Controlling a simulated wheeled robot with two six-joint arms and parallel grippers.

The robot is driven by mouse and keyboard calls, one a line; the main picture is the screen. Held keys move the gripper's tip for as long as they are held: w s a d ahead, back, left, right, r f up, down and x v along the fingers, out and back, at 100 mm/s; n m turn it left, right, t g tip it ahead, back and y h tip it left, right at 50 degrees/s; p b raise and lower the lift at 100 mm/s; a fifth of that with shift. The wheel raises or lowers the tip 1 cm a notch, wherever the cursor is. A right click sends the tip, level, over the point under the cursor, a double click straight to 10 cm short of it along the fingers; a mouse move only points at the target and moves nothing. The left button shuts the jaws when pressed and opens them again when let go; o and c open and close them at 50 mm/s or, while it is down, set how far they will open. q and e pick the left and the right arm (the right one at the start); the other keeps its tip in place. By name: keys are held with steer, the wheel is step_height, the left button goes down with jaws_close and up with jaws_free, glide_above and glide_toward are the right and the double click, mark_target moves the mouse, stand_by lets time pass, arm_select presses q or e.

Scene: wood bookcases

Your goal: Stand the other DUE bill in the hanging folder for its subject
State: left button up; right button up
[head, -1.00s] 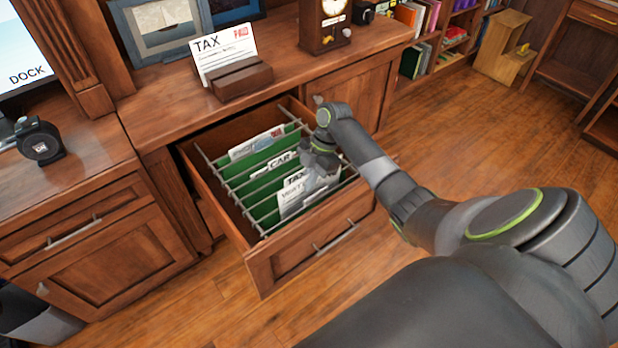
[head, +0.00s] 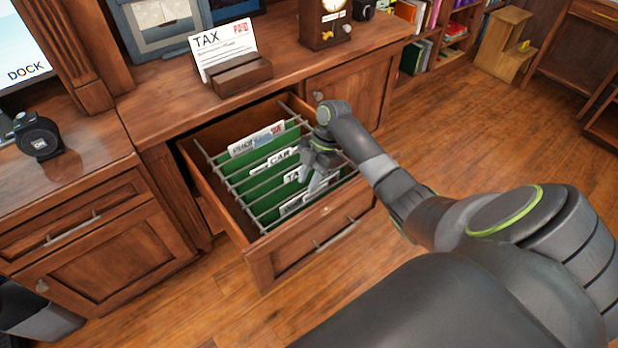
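An open drawer (head: 310,238) holds green hanging folders on metal rails. The tabs I can read say CAR (head: 279,158) and TAX (head: 293,176). In the rear folder stand papers (head: 257,140), one with a red mark too small to read. At the front folder a white paper edge (head: 290,207) shows low between the rails; its print is unreadable. My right gripper (head: 318,185) points down into the drawer at the front folders, beside that paper. Its fingertips are small and partly hidden, so I cannot tell its opening. My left gripper is not in view.
A TAX card (head: 226,45) stamped PAID stands in a wooden holder (head: 242,77) on the cabinet top. A clock (head: 325,20) stands to its right. A black tape dispenser (head: 38,140) sits at left.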

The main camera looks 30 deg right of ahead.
steer(key=v, duration=1.7)
steer(key=shift+r, duration=0.25)
